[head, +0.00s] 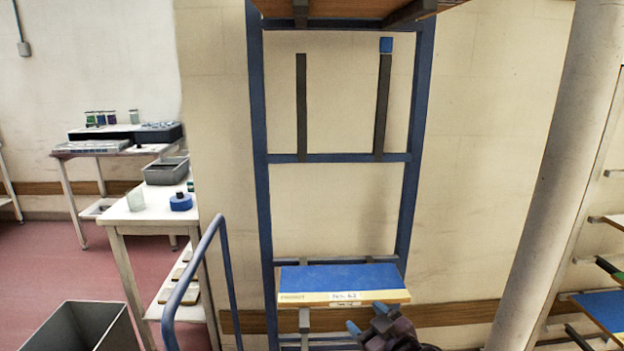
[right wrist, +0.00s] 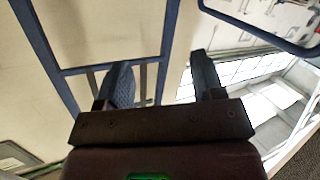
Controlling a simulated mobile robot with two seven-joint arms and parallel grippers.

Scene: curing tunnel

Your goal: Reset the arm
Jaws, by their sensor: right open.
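My right gripper (head: 366,318) shows at the bottom of the head view, low in front of the blue rack and just below the front edge of its blue-topped board. In the right wrist view its two fingers (right wrist: 160,82) stand well apart with nothing between them. It is open and empty. My left gripper is in neither view.
A blue rack frame (head: 260,180) stands against the wall, with a blue-topped board (head: 340,277) low in it. A blue handrail (head: 200,265), a grey bin (head: 78,328) and a white table (head: 150,215) are at left. A pale column (head: 555,180) and shelves are at right.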

